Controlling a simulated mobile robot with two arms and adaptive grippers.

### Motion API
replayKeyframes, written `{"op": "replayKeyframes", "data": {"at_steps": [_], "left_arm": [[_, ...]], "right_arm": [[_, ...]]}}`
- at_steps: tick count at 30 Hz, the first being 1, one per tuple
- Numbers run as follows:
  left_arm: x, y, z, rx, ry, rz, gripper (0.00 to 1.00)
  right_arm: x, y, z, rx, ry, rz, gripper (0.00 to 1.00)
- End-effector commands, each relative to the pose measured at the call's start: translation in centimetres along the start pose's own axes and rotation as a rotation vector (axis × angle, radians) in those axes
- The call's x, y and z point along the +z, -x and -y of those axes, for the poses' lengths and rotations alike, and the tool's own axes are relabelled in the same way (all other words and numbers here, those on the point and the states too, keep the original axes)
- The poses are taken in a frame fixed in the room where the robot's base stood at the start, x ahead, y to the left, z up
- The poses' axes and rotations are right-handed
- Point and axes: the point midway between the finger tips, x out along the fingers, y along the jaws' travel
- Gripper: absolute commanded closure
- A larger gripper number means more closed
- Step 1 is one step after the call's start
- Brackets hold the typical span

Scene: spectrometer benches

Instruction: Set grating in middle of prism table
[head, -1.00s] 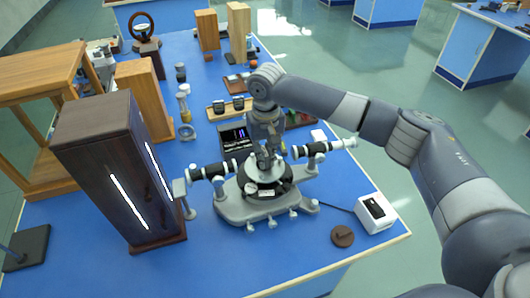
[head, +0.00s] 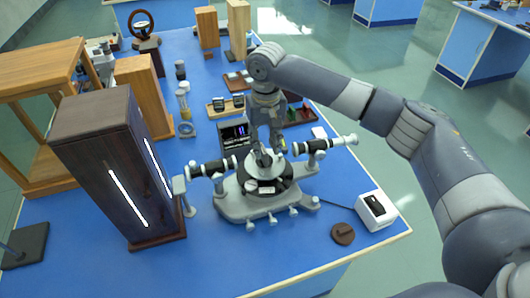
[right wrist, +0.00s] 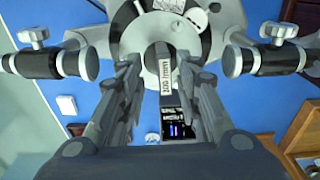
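The grating (right wrist: 163,76), a narrow upright piece with a pale label ending in "/mm", stands at the prism table in the right wrist view. The pale round prism table (head: 257,172) is on top of the spectrometer (head: 240,205), between its two tubes. My right gripper (head: 264,152) hangs over the table, pointing down. In the right wrist view its two fingers (right wrist: 160,82) are apart, one on each side of the grating, with gaps showing. The grating's foot and its exact centring are hard to tell. My left gripper is not in view.
The telescope tube (head: 325,146) and the collimator tube (head: 209,169) flank the prism table closely. A tall dark lamp housing (head: 115,165) with a bright slit stands left. A white box (head: 376,211) and a brown disc (head: 343,233) lie right.

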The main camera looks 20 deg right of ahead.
Motion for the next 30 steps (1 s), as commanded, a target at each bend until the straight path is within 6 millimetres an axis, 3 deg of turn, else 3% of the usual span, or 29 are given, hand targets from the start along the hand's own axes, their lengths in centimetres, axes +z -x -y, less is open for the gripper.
{"op": "replayKeyframes", "data": {"at_steps": [6, 12, 18, 30], "left_arm": [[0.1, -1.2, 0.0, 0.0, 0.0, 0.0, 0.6], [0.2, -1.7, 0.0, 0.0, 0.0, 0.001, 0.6], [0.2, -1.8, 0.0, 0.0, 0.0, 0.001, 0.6], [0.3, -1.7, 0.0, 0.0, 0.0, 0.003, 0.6]], "right_arm": [[-0.1, 4.7, 0.1, -0.002, 0.0, -0.004, 0.69], [-0.1, 7.7, 0.1, -0.001, 0.0, -0.001, 0.69], [0.0, 8.6, 0.1, -0.001, 0.0, 0.001, 0.69], [0.0, 8.6, 0.0, 0.0, 0.0, 0.001, 0.69]]}}
